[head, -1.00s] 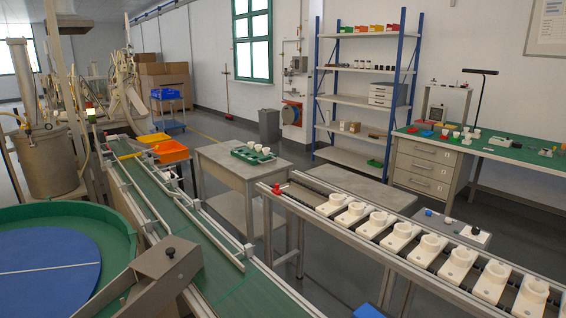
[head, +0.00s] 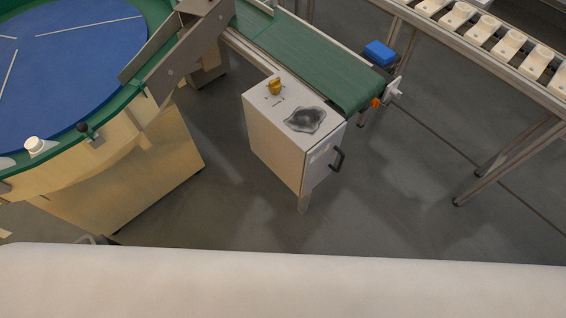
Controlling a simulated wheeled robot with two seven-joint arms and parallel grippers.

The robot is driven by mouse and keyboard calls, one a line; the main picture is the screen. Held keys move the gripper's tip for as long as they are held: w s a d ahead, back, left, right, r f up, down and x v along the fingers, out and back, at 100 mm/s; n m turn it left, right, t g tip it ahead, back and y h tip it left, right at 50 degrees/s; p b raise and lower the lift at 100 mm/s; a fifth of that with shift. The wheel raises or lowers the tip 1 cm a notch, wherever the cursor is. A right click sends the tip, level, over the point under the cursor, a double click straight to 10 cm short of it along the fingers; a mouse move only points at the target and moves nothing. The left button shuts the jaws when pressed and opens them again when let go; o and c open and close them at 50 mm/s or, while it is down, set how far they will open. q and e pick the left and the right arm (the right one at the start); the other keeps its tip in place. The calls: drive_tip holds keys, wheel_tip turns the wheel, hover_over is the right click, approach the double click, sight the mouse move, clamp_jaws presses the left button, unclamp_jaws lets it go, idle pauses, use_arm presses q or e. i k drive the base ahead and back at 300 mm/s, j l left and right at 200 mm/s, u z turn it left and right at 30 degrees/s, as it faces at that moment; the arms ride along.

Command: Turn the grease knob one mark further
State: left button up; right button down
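A yellow-orange knob (head: 275,87) stands on the top face of a light grey cabinet (head: 275,145), beside the green conveyor belt. Small dark marks and lettering lie around the knob on the cabinet top, too small to read. Neither of my grippers is in view.
A green conveyor (head: 310,60) runs behind the cabinet, with a blue box (head: 380,53) near its end. A round blue turntable (head: 70,60) with a green rim is at left. A rail with white holders (head: 508,44) is at upper right. Grey floor (head: 400,200) lies open in front.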

sight(275, 86)
drive_tip(key=i+l+u, duration=0.1)
drive_tip(key=u, duration=0.3)
drive_tip(key=l+u, duration=0.4)
